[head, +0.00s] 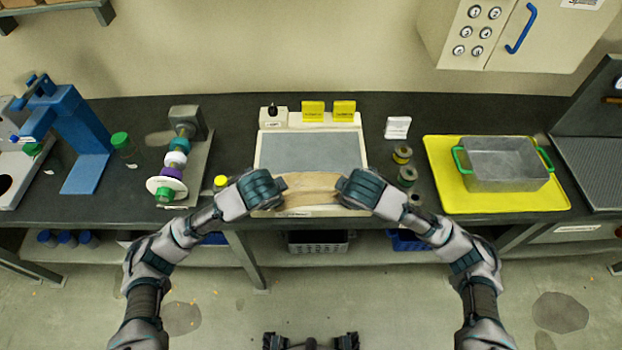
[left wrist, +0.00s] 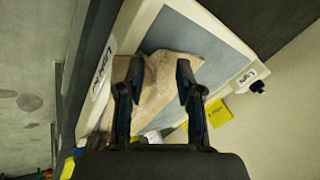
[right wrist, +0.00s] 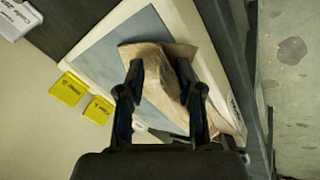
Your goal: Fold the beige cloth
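The beige cloth (head: 307,190) lies along the front part of a cream tray (head: 258,148) with a grey inner surface. My left gripper (head: 281,184) is over the cloth's left end and my right gripper (head: 345,182) over its right end. In the left wrist view the fingers (left wrist: 158,75) stand apart with cloth (left wrist: 155,95) showing between them. In the right wrist view the fingers (right wrist: 165,80) are also apart, with a raised fold of cloth (right wrist: 158,95) between them. The cloth's ends are partly hidden by my grippers in the head view.
Two yellow label cards (head: 328,110) stand behind the tray. A spindle with coloured discs (head: 175,165) is at the left. Small rolls (head: 405,172) and a yellow mat (head: 450,195) with a metal bin (head: 505,165) are at the right. The bench's front edge is close.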

